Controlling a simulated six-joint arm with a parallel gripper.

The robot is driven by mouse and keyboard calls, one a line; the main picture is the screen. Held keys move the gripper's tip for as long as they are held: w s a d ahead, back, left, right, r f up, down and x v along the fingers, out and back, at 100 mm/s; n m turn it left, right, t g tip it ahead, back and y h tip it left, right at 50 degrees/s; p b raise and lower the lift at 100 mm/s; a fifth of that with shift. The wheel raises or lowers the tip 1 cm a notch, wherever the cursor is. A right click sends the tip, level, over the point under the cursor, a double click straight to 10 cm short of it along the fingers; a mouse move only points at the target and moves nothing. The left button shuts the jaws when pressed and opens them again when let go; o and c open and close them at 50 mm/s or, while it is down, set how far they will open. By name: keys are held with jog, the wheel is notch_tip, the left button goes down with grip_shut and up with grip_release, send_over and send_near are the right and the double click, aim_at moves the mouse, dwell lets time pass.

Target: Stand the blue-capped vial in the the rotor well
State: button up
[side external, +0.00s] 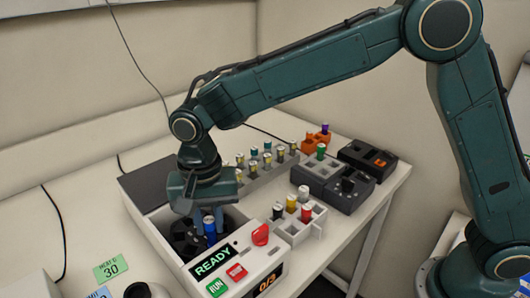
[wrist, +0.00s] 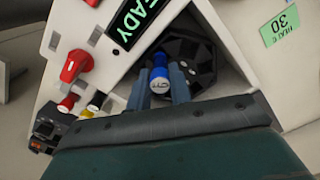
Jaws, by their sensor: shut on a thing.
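The blue-capped vial (side external: 210,227) is upright between the fingers of my gripper (side external: 207,216), over the open chamber of the white machine. In the wrist view the blue cap (wrist: 159,76) sits between the two fingertips (wrist: 161,88), which are shut on it. The dark rotor (side external: 184,236) lies in the chamber beneath and around the vial; it also shows in the wrist view (wrist: 196,58). The vial's lower end is hidden, so I cannot tell whether it is inside a rotor well.
The machine's front panel (side external: 222,272) has a READY display, buttons and a red knob (side external: 261,234). A small rack (side external: 296,229) with red, yellow and black-capped vials stands to the right. A longer vial rack (side external: 262,168) and dark devices (side external: 332,178) stand behind.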

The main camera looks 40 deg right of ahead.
aim_at(212, 232)
jog(key=shift+f, duration=1.6)
dwell(1.1)
jog(key=o, duration=0.8)
jog(key=shift+o, duration=0.2)
jog(key=shift+r, duration=3.55)
